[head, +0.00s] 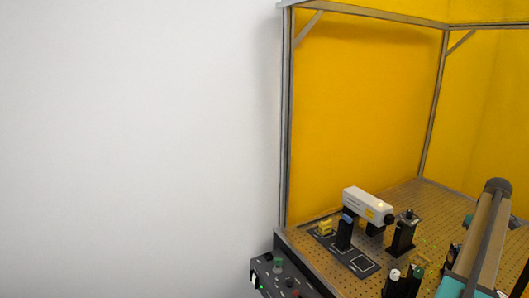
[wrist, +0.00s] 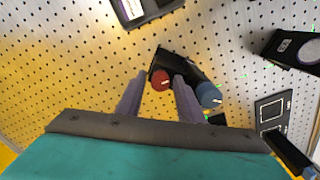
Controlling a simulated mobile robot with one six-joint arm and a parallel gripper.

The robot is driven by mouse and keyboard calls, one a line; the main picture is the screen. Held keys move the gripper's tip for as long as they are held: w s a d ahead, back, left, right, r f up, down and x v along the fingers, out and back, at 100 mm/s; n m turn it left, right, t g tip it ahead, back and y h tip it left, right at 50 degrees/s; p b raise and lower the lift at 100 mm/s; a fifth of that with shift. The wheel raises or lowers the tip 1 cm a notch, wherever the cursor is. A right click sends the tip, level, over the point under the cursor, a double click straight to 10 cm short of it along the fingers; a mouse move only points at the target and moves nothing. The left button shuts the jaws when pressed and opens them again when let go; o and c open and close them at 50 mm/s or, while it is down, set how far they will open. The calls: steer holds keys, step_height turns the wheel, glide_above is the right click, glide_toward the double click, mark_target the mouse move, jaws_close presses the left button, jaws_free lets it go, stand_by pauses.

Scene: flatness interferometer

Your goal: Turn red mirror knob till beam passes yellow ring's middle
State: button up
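The red knob (wrist: 161,83) sits on a black mirror mount (wrist: 176,64) in the wrist view, with a pale mark on its face. A blue knob (wrist: 208,95) is on the same mount, to the right. My gripper (wrist: 161,77) is open, its two purple-grey fingers reaching to either side of the red knob. I cannot tell whether either finger touches it. In the head view my arm is at the lower right and hides its gripper. Small green glints show on the board, but I cannot trace the beam. I cannot make out the yellow ring.
A white laser box (head: 366,205) stands on the perforated board (head: 400,200) inside a yellow-walled frame. Black posts (head: 402,235) stand close by. A dark control box (head: 277,272) is at the front edge. In the wrist view, a black cylinder mount (wrist: 285,47) is at right.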

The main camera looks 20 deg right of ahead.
steer(key=c, duration=0.7)
steer(key=m, duration=0.4)
steer(key=shift+p, duration=0.35)
steer(key=m, duration=0.4)
steer(key=shift+p, duration=0.3)
steer(key=o, duration=0.7)
steer(key=shift+o, duration=0.2)
